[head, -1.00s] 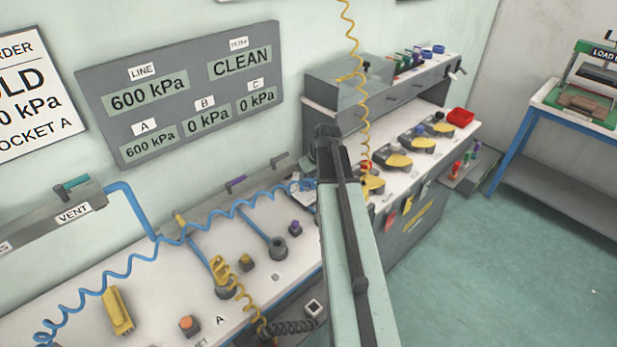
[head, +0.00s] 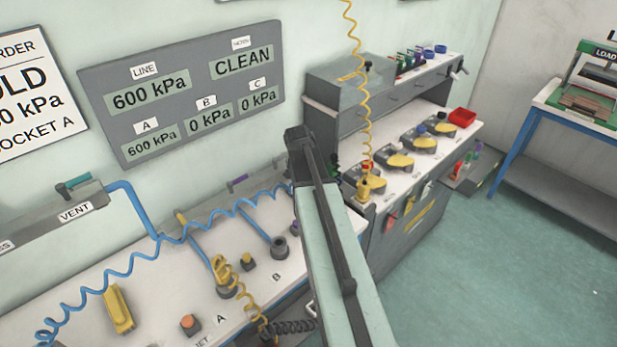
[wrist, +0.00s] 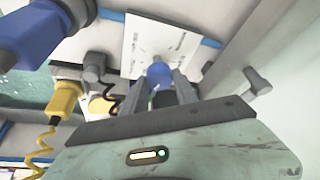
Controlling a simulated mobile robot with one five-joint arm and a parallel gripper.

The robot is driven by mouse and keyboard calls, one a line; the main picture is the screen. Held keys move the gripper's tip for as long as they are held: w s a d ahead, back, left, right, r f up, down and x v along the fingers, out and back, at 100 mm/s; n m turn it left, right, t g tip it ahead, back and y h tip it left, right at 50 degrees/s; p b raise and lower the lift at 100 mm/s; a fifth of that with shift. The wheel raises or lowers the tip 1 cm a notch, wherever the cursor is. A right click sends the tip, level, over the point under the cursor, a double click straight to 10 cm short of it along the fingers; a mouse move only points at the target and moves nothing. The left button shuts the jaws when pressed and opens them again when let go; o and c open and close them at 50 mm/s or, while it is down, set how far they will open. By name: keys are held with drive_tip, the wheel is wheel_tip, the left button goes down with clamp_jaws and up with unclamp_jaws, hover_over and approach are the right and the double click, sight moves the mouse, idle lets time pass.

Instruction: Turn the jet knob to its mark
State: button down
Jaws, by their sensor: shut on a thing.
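My gripper (wrist: 160,82) shows in the wrist view, its two grey fingers shut on a rounded blue piece (wrist: 160,72). I cannot tell whether this piece is the jet knob or the end of a hose. Behind it is a white panel (wrist: 150,40) with small marks too blurred to read. In the head view my gripper is hidden behind my arm. A blue coiled hose (head: 110,268) runs right across the bench and passes out of sight behind my arm. An orange knob (head: 190,322) stands at the bench's front. No knob mark can be made out.
The bench (head: 75,325) carries a yellow-cased tool (head: 117,308) and a yellow coiled hose (head: 225,275). A gauge board (head: 180,90) on the wall reads 600 kPa on LINE and A. A white-topped cabinet (head: 400,185) stands behind my arm. The floor at right is clear.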

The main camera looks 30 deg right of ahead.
drive_tip(key=m, duration=0.2)
drive_tip(key=m+g, duration=0.1)
drive_tip(key=m, duration=0.1)
drive_tip(key=shift+w+a+g+h, duration=0.1)
drive_tip(key=shift+w+g+h, duration=0.1)
drive_tip(key=shift+g+h, duration=0.15)
drive_tip(key=shift+m+g, duration=0.75)
drive_tip(key=shift+m, duration=1.45)
drive_tip(key=c, duration=0.9)
unclamp_jaws()
drive_tip(key=shift+c, duration=0.2)
drive_tip(key=p+v, duration=0.7)
drive_tip(key=shift+a+r, duration=0.2)
drive_tip(key=shift+r, duration=0.15)
drive_tip(key=shift+w, duration=0.15)
